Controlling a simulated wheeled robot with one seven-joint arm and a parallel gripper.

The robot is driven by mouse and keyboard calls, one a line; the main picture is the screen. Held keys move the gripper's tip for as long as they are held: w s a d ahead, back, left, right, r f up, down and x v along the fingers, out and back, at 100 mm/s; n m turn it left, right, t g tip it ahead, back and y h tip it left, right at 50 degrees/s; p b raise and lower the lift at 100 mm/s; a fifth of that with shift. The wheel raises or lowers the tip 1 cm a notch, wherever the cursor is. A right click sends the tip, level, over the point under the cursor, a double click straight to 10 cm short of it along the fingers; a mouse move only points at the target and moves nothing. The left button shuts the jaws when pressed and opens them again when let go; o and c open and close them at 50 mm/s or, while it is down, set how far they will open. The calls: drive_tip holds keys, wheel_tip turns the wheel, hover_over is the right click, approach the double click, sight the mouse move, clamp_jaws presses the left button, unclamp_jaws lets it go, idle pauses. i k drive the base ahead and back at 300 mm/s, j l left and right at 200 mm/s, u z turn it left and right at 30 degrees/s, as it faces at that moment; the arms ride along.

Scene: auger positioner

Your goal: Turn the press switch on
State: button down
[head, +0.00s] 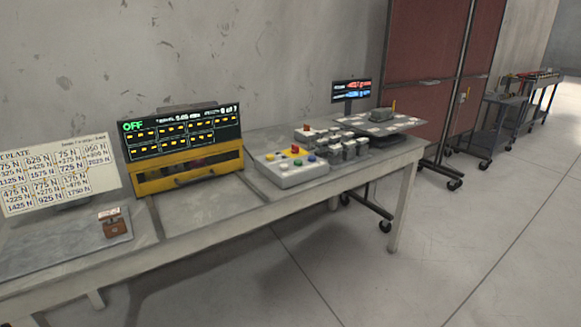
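No part is clearly labelled as the press switch, and I cannot tell which one it is. A yellow-framed unit (188,180) stands at the back of the table, with a dark display (182,133) on top reading "OFF" in green. To its right is a pale control box (290,175) with several coloured buttons. A small reddish-brown box (115,226) with a pale label on top sits on a grey plate (60,248) at the left. My gripper is not in view.
The long grey table (215,215) runs along the wall. A printed number board (58,180) stands at left. Grey blocks (348,150), a small screen (352,90) and a dark scale-like platform (375,125) are at right. Red cabinets (430,60) and carts (497,125) stand beyond. The floor (480,240) in front is clear.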

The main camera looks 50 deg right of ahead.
sight(295, 148)
drive_tip(key=i+j+z, duration=0.35)
drive_tip(key=i, duration=0.2)
drive_tip(key=l+z, duration=0.1)
drive_tip(key=z, duration=1.2)
